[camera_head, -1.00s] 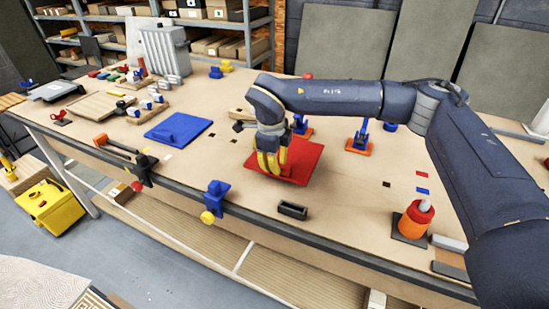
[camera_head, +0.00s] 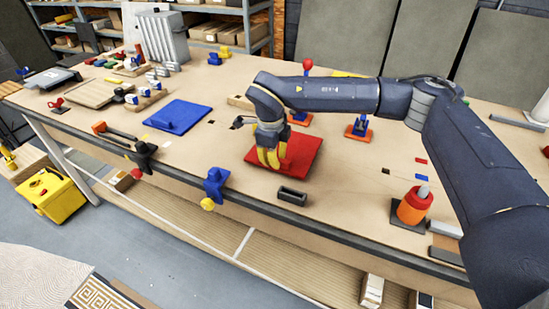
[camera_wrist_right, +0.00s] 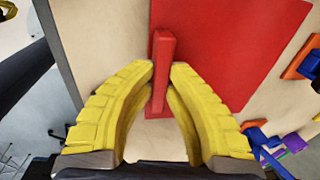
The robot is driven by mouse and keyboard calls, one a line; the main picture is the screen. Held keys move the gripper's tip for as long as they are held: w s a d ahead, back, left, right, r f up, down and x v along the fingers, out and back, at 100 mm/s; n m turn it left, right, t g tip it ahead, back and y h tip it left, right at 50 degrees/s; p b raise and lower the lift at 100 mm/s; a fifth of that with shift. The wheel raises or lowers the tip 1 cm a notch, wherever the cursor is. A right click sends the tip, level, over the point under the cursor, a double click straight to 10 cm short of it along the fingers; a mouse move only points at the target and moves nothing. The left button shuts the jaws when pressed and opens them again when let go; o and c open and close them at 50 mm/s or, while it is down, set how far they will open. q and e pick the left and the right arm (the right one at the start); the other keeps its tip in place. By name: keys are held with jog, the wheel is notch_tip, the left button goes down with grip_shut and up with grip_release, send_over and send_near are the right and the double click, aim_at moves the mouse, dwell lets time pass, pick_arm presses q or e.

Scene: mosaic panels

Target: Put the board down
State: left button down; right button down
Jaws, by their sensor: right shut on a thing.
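The red board (camera_head: 302,153) is flat and level above or on the middle of the workbench; I cannot tell if it touches the top. It has an upright red handle, which shows in the right wrist view (camera_wrist_right: 162,55). My right gripper (camera_head: 270,157) points down over the board's left part. Its yellow fingers (camera_wrist_right: 161,85) are closed around the handle, one on each side. The fingers hide part of the board in the head view. My left gripper is not in view.
A blue board (camera_head: 177,117) lies to the left. A small dark tray (camera_head: 292,196) and a blue clamp (camera_head: 215,184) are near the front edge. An orange-red container (camera_head: 413,206) stands at right. Blue-and-orange pieces (camera_head: 358,130) stand behind the red board.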

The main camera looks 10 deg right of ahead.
jog(key=shift+f, duration=0.4)
jog(key=c, duration=1.4)
grip_release()
jog(key=shift+f, duration=0.1)
jog(key=r, duration=0.4)
jog(key=s+r, duration=0.1)
jog(key=r, duration=0.3)
jog(key=a+r, duration=0.1)
jog(key=r, duration=0.3)
jog(key=shift+s, duration=0.25)
